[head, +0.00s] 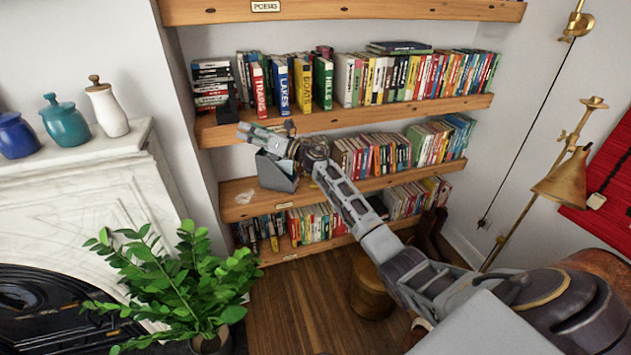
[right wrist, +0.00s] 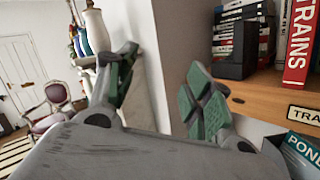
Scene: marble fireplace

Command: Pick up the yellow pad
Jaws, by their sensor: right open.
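I cannot make out a yellow pad in either view. My right gripper (head: 264,133) is open and empty in front of the bookcase, near the left part of the second shelf's edge. In the right wrist view, its two green-padded fingers (right wrist: 163,85) stand apart with nothing between them. A yellow book (head: 302,84) stands upright among the large books on that shelf, apart from the gripper in the picture. My left gripper is not in view.
A grey bin (head: 278,172) sits on the shelf below my right gripper. Several books fill the shelves. A leafy plant (head: 185,285) and a marble mantel (head: 75,155) with vases are at left. A brass lamp (head: 567,180) stands at right.

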